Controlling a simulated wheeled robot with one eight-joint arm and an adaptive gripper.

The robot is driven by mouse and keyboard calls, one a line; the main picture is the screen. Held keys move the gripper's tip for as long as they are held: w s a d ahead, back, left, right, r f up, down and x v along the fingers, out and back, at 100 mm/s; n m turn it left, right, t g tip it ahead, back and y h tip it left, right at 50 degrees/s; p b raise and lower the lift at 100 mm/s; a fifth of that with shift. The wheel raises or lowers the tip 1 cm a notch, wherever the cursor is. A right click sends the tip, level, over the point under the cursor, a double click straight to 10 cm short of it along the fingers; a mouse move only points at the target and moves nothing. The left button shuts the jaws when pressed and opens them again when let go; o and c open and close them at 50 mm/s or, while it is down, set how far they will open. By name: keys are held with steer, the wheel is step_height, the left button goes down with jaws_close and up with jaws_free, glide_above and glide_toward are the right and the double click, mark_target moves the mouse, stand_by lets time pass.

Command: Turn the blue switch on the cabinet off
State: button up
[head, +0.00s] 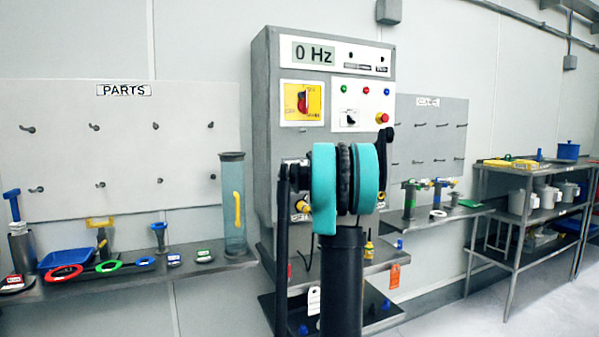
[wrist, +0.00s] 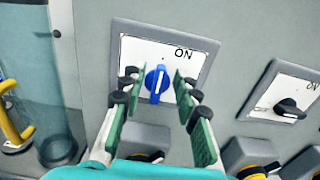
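The blue switch (wrist: 157,86) sits on a white plate in a grey frame on the cabinet face, in the wrist view. Its handle stands nearly upright, with a white line along it. The word ON is printed above and to its right. My gripper (wrist: 157,82) is open, one green-padded finger on each side of the switch; I cannot tell whether either touches it. The cabinet (head: 264,140) stands grey in the middle of the head view. There my teal and black arm hides its lower front, and the blue switch and gripper are not visible.
A second plate with a black switch (wrist: 289,108) lies to the right in the wrist view. A clear tube (head: 233,205) with a yellow handle stands left of the cabinet. The display (head: 314,54) reads 0 Hz. Shelves with tools flank the cabinet on both sides.

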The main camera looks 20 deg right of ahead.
steer(key=shift+w, duration=0.15)
steer(key=shift+c, duration=0.5)
jaws_close()
steer(key=shift+n, duration=0.3)
steer(key=n, duration=0.3)
steer(key=a+n, duration=0.1)
steer(key=n, duration=0.2)
steer(key=shift+f, duration=0.1)
steer(key=n, duration=0.5)
steer(key=shift+a+f+n, duration=0.2)
steer(key=shift+f+n, duration=0.1)
steer(key=shift+n, duration=0.1)
steer(key=n, duration=0.5)
steer(key=shift+f, duration=0.35)
steer(key=shift+n, duration=0.4)
